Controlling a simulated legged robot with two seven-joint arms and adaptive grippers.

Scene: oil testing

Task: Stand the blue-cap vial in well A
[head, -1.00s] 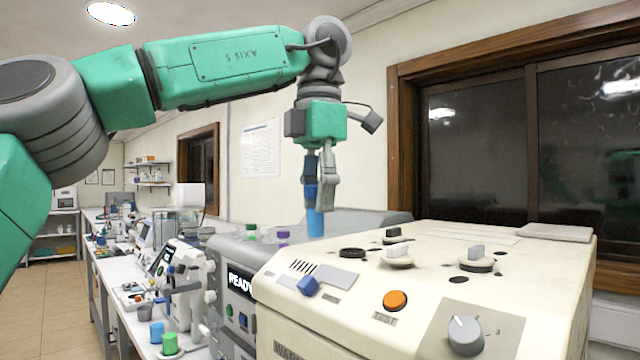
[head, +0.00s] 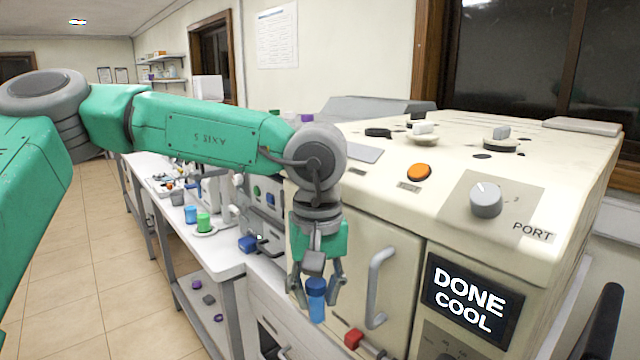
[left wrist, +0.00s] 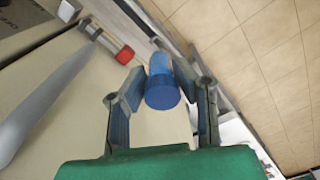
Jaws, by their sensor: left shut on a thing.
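My left gripper (head: 318,286) is shut on the blue-cap vial (head: 316,306) and holds it upright in the air, in front of the cream machine's door. The vial's dark blue cap is between the fingers and its lighter blue body hangs below. The left wrist view shows the blue cap (left wrist: 162,94) between the two fingers. I cannot make out well A in these frames. My right gripper is not in view.
The cream machine (head: 400,240) has a grey door handle (head: 378,288), a red-tipped valve (head: 353,338) and a screen reading DONE COOL (head: 470,300). A white bench (head: 215,255) at left carries a blue cup (head: 190,214) and a green-capped vial (head: 203,222).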

